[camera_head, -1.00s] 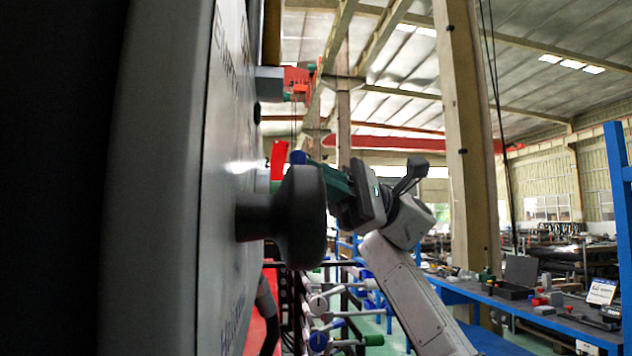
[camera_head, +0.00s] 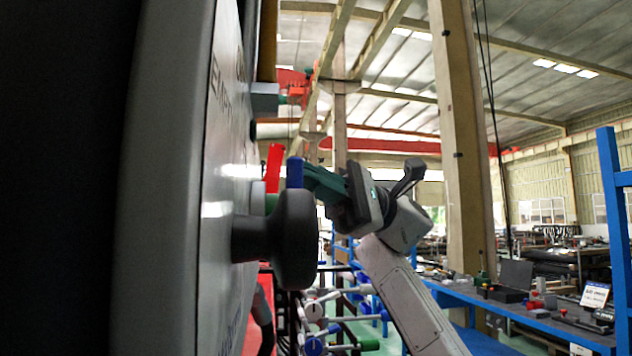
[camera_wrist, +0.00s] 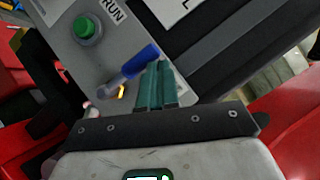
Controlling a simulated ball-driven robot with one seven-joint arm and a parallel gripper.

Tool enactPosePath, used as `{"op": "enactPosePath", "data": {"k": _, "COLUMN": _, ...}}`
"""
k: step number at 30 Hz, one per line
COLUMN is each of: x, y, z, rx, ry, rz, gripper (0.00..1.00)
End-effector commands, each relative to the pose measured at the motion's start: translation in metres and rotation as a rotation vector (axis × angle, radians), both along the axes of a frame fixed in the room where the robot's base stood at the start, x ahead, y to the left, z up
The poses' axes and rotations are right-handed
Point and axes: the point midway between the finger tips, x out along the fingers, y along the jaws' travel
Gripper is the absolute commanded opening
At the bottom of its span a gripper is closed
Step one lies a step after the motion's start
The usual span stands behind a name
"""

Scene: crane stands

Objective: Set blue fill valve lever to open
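The blue lever (camera_head: 294,172) shows just above a black knob on the panel side in the head view. In the wrist view the blue lever (camera_wrist: 141,60) lies at a slant, with a grey shaft running down-left from it. My gripper (camera_head: 309,175) reaches in from the right, with its green fingertips at the lever. In the wrist view my gripper's green fingers (camera_wrist: 157,72) are side by side with no clear gap. They lie right beside the lever's right side, and nothing shows between them. I cannot tell whether they touch it.
A large round black knob (camera_head: 292,240) juts from the grey panel (camera_head: 215,170) below the fingers. A red lever (camera_head: 273,168) stands behind the blue one. A green button (camera_wrist: 88,28) sits on the panel's face. A blue workbench (camera_head: 540,318) is at the right.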

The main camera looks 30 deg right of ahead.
Motion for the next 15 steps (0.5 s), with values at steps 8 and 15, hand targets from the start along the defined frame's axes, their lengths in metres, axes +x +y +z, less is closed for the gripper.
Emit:
{"op": "enactPosePath", "data": {"k": 8, "x": 0.006, "y": -0.028, "z": -0.007, "rx": 0.001, "ry": 0.002, "rz": -0.002, "gripper": 0.0}}
{"op": "enactPosePath", "data": {"k": 15, "x": 0.017, "y": -0.073, "z": -0.02, "rx": 0.001, "ry": 0.003, "rz": -0.003, "gripper": 0.0}}
